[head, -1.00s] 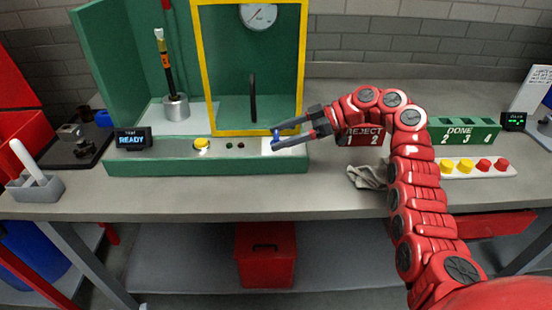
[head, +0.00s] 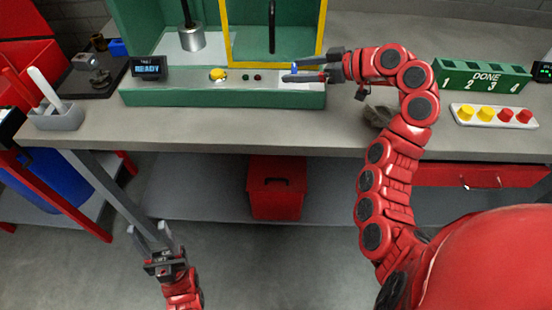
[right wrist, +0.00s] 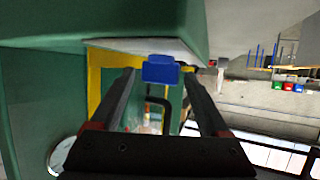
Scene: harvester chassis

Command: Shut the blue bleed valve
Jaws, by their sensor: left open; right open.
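The blue bleed valve handle (head: 294,66) is at the right end of the front ledge of the green test stand (head: 200,97). My right gripper (head: 289,72) reaches it from the right, with its fingers apart. In the right wrist view the blue handle (right wrist: 161,69) shows as a block between the two open fingertips (right wrist: 160,72), with gaps visible at both sides. In the head view the fingers partly hide the handle. My left gripper (head: 148,230) is open and empty, low in front of the bench.
The ledge also bears a yellow button (head: 218,74) and a display reading READY (head: 148,67). The yellow guard frame (head: 275,63) rises behind the valve.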

